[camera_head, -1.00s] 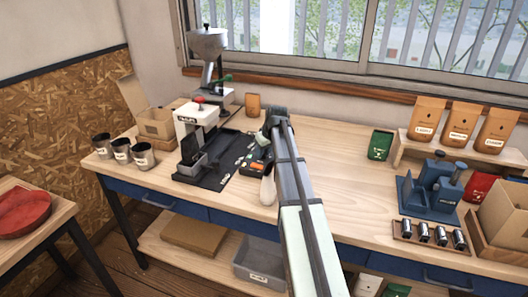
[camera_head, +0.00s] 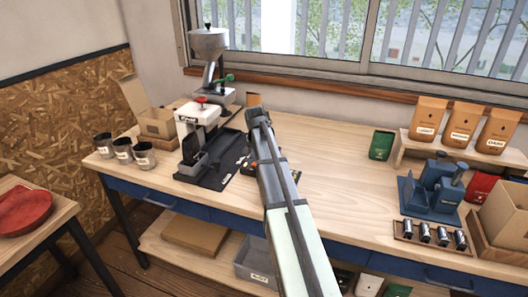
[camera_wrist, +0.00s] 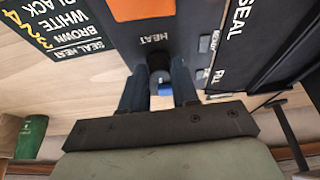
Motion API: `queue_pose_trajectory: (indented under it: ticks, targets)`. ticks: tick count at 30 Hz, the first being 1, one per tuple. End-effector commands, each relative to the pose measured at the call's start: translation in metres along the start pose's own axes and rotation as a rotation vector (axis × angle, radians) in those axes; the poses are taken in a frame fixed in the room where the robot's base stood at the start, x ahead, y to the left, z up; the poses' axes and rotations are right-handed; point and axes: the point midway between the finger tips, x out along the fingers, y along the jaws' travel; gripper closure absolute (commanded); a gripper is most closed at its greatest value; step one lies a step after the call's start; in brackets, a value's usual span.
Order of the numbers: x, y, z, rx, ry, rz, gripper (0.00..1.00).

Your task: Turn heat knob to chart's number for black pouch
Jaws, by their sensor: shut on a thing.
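In the wrist view my gripper (camera_wrist: 157,92) has its two dark fingers on either side of a small dark round knob (camera_wrist: 157,72) and is shut on it. A blue patch shows just below the knob, between the fingers. The label HEAT stands beside the knob on a dark panel (camera_wrist: 115,38). The knob's dial setting cannot be made out. In the head view my arm hides the gripper's fingers and the knob. I cannot pick out a black pouch.
An orange block (camera_wrist: 142,8) and a black SEAL panel (camera_wrist: 265,40) lie close by the knob. In the head view, a white-and-black machine (camera_head: 196,125) stands left of my arm, with metal cups (camera_head: 143,155) beyond. The table's middle right (camera_head: 335,165) is clear.

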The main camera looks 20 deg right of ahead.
Motion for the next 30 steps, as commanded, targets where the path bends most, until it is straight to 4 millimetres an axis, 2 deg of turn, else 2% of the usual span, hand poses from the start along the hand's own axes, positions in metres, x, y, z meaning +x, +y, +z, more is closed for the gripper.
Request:
queue_pose_trajectory:
  ticks: [6,15,30]
  targets:
    - [0.0006,-0.0016,-0.0003,0.161,-0.002,0.068,1.00]
    - [0.0007,-0.0022,0.0001,0.307,-0.003,0.128,1.00]
    - [0.0008,-0.0022,0.0009,0.363,-0.004,0.150,1.00]
